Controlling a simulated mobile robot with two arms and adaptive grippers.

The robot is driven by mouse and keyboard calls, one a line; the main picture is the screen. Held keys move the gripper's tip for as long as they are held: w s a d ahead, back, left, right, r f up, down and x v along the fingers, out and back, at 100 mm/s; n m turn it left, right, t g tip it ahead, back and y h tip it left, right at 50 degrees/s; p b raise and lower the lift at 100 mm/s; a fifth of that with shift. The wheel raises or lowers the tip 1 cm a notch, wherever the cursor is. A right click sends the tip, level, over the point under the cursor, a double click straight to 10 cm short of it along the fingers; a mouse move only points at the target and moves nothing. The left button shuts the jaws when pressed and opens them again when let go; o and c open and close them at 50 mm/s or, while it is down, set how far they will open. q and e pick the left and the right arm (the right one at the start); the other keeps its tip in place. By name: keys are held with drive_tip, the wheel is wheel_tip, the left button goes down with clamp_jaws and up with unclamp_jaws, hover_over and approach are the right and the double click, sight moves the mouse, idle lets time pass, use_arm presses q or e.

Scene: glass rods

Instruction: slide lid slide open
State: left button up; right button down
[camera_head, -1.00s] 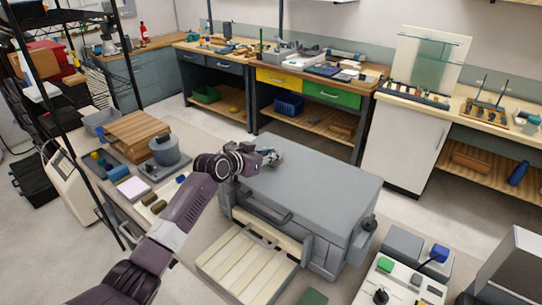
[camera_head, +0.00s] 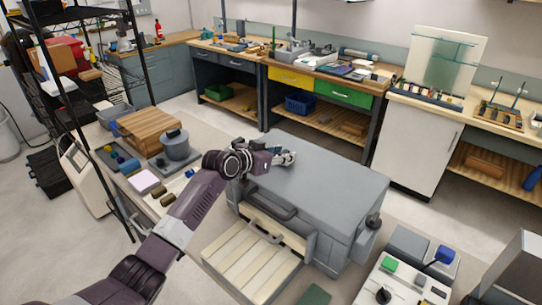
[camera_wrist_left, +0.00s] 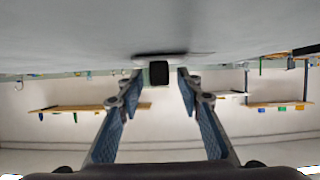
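A large grey box with a flat grey lid (camera_head: 325,175) stands at the middle of the head view. My left gripper (camera_head: 286,157) is just over the lid's rear left part. In the left wrist view the two fingers of this gripper (camera_wrist_left: 160,82) are spread apart. A small black block (camera_wrist_left: 158,72) shows between the fingertips, under a broad grey surface, with gaps on both sides. I cannot tell how near the block is in depth. My right gripper is not in view.
A cream slatted panel (camera_head: 250,262) lies in front of the box, by a grey handle (camera_head: 272,208). A grey pot (camera_head: 176,146) stands to the left. A control panel with a green button (camera_head: 391,267) is at the front right.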

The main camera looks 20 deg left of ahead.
use_arm(q)
drive_tip(key=v, duration=1.1)
drive_tip(key=shift+s+d, duration=0.1)
drive_tip(key=shift+d, duration=0.1)
drive_tip(key=shift+f, duration=0.1)
